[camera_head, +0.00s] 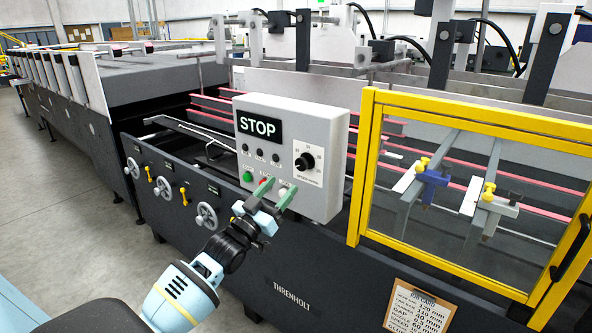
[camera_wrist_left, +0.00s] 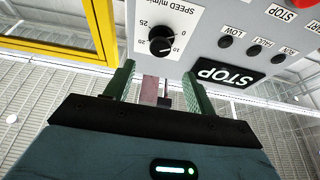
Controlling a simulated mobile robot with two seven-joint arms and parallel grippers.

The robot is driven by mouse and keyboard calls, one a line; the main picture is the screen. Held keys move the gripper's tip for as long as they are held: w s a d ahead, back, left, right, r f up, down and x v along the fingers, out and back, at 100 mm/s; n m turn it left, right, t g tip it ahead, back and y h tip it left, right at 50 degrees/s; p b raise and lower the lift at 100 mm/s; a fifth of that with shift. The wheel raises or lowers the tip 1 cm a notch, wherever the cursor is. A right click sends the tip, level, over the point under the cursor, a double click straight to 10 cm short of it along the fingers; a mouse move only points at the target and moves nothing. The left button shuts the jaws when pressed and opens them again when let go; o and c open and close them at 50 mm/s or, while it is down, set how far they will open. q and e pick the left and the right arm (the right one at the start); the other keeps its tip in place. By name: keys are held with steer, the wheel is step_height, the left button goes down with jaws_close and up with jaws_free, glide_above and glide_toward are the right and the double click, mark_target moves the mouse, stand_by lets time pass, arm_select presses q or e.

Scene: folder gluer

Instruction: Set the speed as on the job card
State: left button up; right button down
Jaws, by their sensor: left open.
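The black speed knob (camera_head: 305,161) is on the right of the grey control box (camera_head: 325,118). In the left wrist view the knob (camera_wrist_left: 162,40) appears upside down under the label "SPEED m/min", with scale numbers around it; I cannot read its setting surely. My left gripper (camera_head: 273,194) is open in front of the box's lower edge, below the knob. Its green fingers (camera_wrist_left: 160,88) are apart, with no held object between them. The job card (camera_head: 420,306) is on a clipboard at the lower right; its speed line is too small to read surely. My right gripper is out of view.
The box carries a lit STOP display (camera_head: 260,127), small dark lamps and a green button (camera_head: 248,176). A yellow-framed guard (camera_head: 366,165) stands close to its right. Handwheels (camera_head: 206,215) line the machine side. The floor at left is clear.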

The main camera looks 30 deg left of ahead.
mark_target(300, 165)
arm_select(q)
steer(key=shift+x, duration=3.9)
steer(key=shift+d+f, duration=0.1)
steer(key=c, duration=0.9)
steer(key=shift+c, duration=0.2)
